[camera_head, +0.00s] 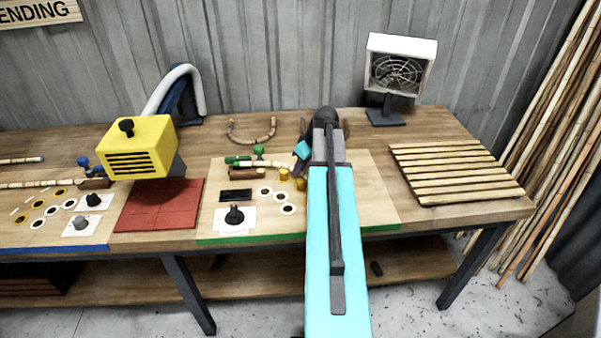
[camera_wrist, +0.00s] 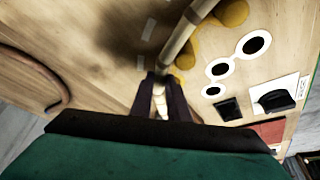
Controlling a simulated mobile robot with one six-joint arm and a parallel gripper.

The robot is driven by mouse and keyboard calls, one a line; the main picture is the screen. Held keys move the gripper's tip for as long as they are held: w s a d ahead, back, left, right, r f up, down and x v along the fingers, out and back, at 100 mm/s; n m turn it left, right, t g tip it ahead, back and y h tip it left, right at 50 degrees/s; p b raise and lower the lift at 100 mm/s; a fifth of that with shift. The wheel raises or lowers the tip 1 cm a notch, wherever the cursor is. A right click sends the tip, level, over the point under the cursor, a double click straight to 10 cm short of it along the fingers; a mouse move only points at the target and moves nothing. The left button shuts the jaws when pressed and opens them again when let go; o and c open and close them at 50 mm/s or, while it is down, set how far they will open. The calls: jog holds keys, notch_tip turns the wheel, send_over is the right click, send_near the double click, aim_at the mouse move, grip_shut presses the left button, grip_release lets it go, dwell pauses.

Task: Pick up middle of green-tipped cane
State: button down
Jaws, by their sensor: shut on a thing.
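The green-tipped cane (camera_head: 270,164) is a pale, jointed rod on the middle board, with its green end (camera_head: 237,159) to the left. My gripper (camera_head: 298,167) is at the cane's right part in the head view, partly hidden by my arm. In the wrist view, my gripper's dark fingers (camera_wrist: 160,100) are closed on the cane (camera_wrist: 178,42), which runs up between them and out of the top edge. The cane's part beyond my arm is hidden in the head view. A clamp with a green knob (camera_head: 259,149) stands at the cane near its green end.
Yellow pegs (camera_head: 284,174) stand just in front of the cane. A curved cane (camera_head: 252,138) lies behind it. A yellow box (camera_head: 138,147) and red mat (camera_head: 160,205) are to the left. A white fan heater (camera_head: 398,70) and slatted rack (camera_head: 455,174) are to the right.

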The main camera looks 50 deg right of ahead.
jog(key=shift+r+b, duration=0.85)
jog(key=shift+r, duration=2.95)
